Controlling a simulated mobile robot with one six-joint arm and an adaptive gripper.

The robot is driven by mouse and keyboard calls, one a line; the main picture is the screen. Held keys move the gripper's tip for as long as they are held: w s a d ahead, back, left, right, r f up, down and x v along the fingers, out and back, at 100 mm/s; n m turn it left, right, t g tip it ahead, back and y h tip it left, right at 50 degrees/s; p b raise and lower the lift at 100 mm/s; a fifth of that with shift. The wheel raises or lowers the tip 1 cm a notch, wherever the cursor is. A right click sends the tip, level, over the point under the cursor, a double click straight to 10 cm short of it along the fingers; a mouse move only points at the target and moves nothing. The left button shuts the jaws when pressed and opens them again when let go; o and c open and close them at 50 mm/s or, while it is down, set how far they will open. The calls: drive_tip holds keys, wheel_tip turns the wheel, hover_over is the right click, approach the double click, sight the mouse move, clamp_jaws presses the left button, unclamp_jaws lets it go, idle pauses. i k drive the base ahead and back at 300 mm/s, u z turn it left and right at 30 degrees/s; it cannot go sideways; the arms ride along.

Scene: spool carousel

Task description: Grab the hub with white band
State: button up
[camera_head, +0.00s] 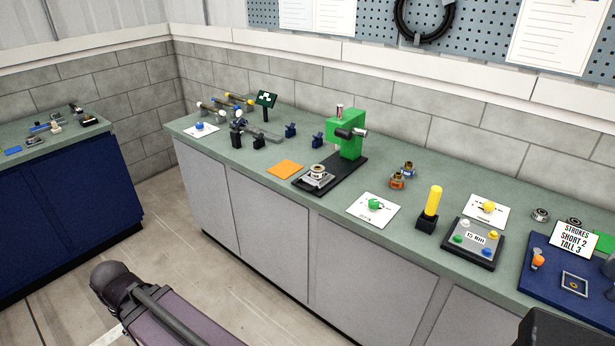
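I cannot pick out the hub with white band for certain. Two small metallic round parts stand at the right of the long bench: a silver one (540,215) and a darker one (574,222) partly behind a sign. Two similar parts, one with orange (397,180) and one with blue (408,168), stand near the middle. Any white band on these is too small to tell. A small white piece (55,127) lies on the left bench. My gripper is not in view; only links of my own arm seem to show at the bottom.
The long green-topped bench (235,168) carries a green press (345,135), a yellow post (433,200), a button box (473,243) and a blue board (540,285) with a sign (575,246). A blue-fronted bench (60,220) stands left. Floor between them is clear.

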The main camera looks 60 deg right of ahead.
sight(317, 174)
drive_tip(key=u, duration=0.15)
drive_tip(key=k, duration=1.05)
drive_tip(key=z, duration=1.6)
drive_tip(key=i, duration=0.95)
drive_tip(key=u, duration=0.1)
